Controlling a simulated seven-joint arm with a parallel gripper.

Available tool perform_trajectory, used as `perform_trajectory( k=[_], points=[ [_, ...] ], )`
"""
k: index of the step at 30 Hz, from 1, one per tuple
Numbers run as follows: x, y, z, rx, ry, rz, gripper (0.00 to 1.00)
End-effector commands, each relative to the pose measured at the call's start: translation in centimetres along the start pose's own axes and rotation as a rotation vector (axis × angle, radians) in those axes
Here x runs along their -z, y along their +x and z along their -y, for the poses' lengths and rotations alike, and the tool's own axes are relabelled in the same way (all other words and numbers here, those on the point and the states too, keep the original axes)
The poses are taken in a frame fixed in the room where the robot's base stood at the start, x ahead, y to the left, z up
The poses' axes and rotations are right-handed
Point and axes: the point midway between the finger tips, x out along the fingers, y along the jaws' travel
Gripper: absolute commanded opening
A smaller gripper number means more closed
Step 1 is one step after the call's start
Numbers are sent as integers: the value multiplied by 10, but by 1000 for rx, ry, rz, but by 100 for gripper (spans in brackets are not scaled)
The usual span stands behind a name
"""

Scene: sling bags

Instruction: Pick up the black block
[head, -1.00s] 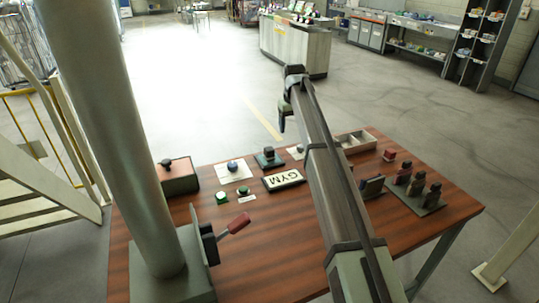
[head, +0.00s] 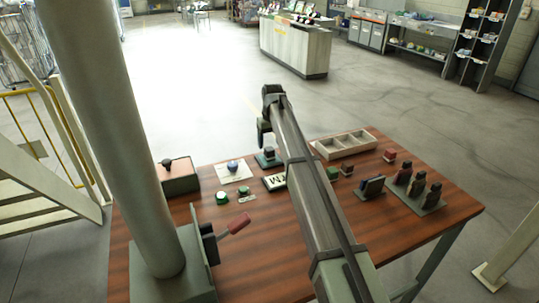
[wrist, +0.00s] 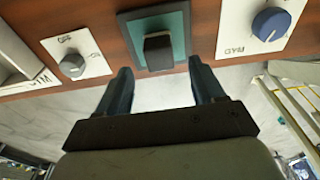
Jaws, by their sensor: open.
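The black block (wrist: 158,52) stands on a teal plate with a dark border (wrist: 132,28) in the wrist view. In the head view the block (head: 269,151) is on its plate near the table's far edge, just beyond the arm's left side. My gripper (wrist: 160,66) is open and empty. In the wrist view its two fingers stand apart, with the block between and just ahead of the tips; I cannot tell the height gap. In the head view my gripper (head: 263,138) hangs close to the block.
A white panel with a blue knob (wrist: 270,24) and a panel with a grey knob (wrist: 72,66) flank the plate. A compartment tray (head: 345,143) and several upright dark pieces (head: 417,186) are right of the arm.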

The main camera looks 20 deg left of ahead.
Motion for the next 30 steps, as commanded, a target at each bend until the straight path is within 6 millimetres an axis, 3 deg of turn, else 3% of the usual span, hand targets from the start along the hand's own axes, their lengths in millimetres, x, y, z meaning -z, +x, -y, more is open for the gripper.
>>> perform_trajectory(
  k=[5,16,24,30],
  points=[
    [-1,8,0,0,0,0,68],
    [-5,51,0,0,0,0,68],
    [-5,54,0,0,0,-1,68],
    [-5,54,0,0,0,-1,49]
  ],
)
